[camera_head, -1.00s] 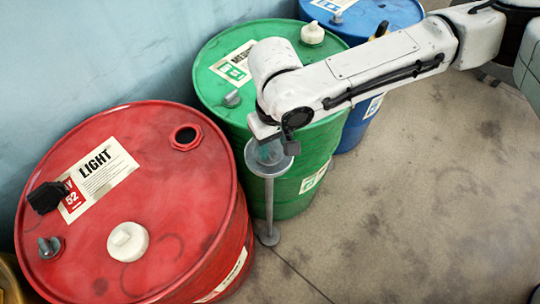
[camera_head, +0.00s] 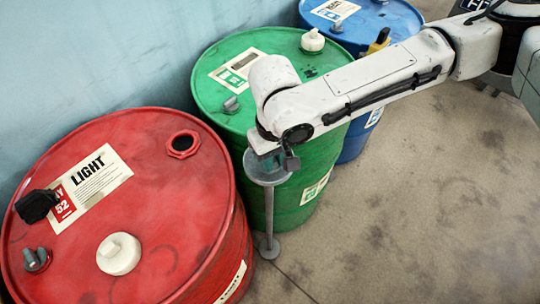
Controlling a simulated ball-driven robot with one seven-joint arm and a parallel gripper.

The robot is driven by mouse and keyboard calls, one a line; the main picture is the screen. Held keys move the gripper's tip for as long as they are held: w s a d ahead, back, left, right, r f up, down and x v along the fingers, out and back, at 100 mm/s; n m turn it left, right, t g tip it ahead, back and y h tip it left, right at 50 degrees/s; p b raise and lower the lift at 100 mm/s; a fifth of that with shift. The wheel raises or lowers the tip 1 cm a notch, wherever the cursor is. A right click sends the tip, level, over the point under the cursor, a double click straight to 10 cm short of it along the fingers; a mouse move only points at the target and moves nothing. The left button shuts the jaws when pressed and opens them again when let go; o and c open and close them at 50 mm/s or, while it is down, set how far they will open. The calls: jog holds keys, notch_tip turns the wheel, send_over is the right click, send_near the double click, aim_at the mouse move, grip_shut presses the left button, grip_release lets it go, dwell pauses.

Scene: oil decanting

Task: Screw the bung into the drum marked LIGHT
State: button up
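The red drum (camera_head: 150,190) marked LIGHT stands at the left. Its round threaded opening (camera_head: 184,143) at the upper right of the lid is uncovered and dark inside. A white knobbed plug (camera_head: 118,253) sits on the lid near the front; I cannot tell whether it is loose or seated. My gripper (camera_head: 280,160) is at the round top of a grey stand (camera_head: 268,226), right of the red drum and in front of the green one. The wrist hides much of the fingers. I cannot see whether they are open or hold a thing.
A grey tap fitting (camera_head: 36,260) and a black item (camera_head: 36,205) are on the red lid. A green drum (camera_head: 225,100) with a white plug (camera_head: 313,40) and a blue drum (camera_head: 398,22) stand behind, along the wall. The floor (camera_head: 430,210) at the right is clear.

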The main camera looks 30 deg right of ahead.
grip_shut()
jog(key=shift+r, duration=0.15)
